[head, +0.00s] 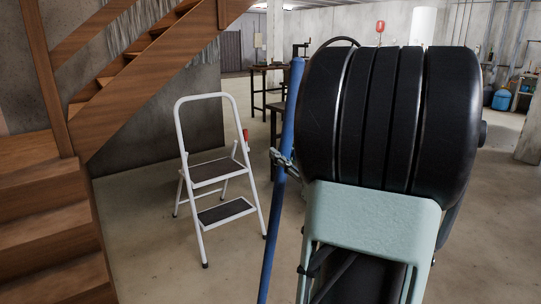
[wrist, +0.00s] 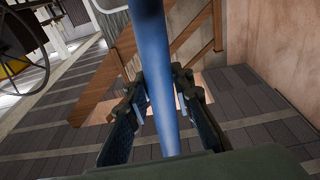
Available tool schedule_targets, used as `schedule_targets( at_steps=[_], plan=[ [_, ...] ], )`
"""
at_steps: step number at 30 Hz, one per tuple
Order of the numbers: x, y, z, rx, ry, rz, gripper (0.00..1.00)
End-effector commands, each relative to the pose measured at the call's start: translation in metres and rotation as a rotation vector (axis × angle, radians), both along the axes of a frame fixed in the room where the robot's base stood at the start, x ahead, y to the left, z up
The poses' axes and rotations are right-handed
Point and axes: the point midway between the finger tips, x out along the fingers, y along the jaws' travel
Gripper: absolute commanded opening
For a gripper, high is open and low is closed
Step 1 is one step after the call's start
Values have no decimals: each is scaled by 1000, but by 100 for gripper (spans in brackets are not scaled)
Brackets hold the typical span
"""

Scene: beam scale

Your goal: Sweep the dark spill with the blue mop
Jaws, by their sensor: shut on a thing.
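The blue mop shows only as its long blue handle (head: 289,115), which runs steeply from top to bottom in the head view, leaning slightly. Its mop head is out of frame. My gripper (head: 284,164) is shut around the handle, at about mid-height of the visible part. In the wrist view the handle (wrist: 152,60) passes between the two dark fingers of my gripper (wrist: 161,88). I see no dark spill in either view; my large dark arm covers much of the right side of the head view.
A white step ladder (head: 219,172) stands just left of the handle. Wooden stairs (head: 50,235) rise along the left edge. A dark workbench (head: 268,70) stands behind. A blue container (head: 501,99) is at the far right. Bare concrete floor (head: 160,250) lies between stairs and ladder.

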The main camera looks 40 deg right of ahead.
Motion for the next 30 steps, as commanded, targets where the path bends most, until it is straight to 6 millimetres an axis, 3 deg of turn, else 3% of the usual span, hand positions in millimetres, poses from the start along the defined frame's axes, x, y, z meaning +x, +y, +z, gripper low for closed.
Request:
schedule_targets(
  at_steps=[6, 15, 30],
  plan=[
    [-8, -11, 2, -5, -3, -1, 0],
    [-8, -10, 2, -5, -3, 0, 0],
    [22, 31, 1, -3, -2, 4, 0]
  ],
)
